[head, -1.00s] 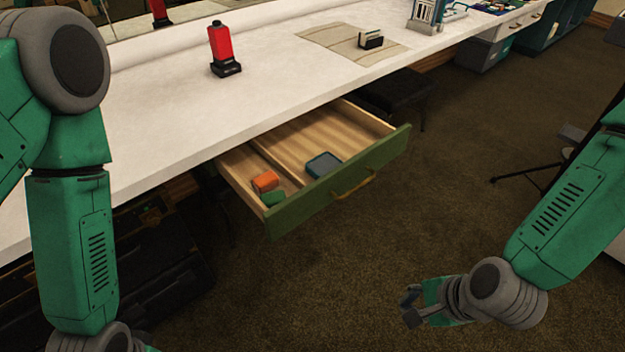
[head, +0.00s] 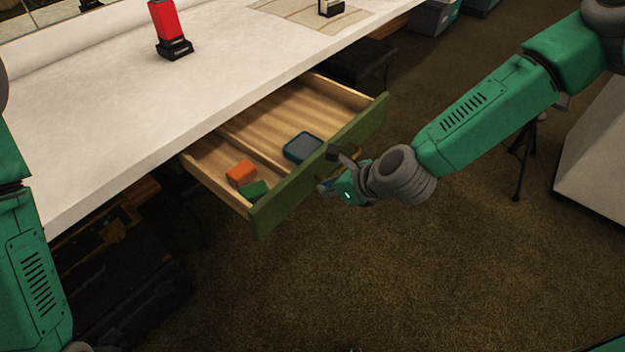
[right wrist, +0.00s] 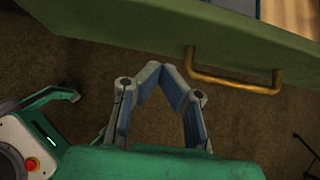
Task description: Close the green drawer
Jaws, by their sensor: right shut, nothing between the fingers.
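The green drawer (head: 318,170) stands open under the white counter, its green front facing the room. In the right wrist view its front (right wrist: 150,25) crosses the top, with the brass handle (right wrist: 235,83) to the right of my fingers. My right gripper (head: 333,165) is shut and empty, close to the outer face of the drawer front near the handle; I cannot tell whether it touches. In the right wrist view the fingertips (right wrist: 158,68) meet just below the drawer front. My left arm shows at the left edge, but its gripper is out of view in the head view.
The drawer holds an orange block (head: 241,174), a green block (head: 255,189) and a blue-grey box (head: 303,147). A red and black device (head: 169,30) stands on the white counter (head: 120,115). Dark cases (head: 115,270) stand under the counter at left. The carpet (head: 420,270) in front is clear.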

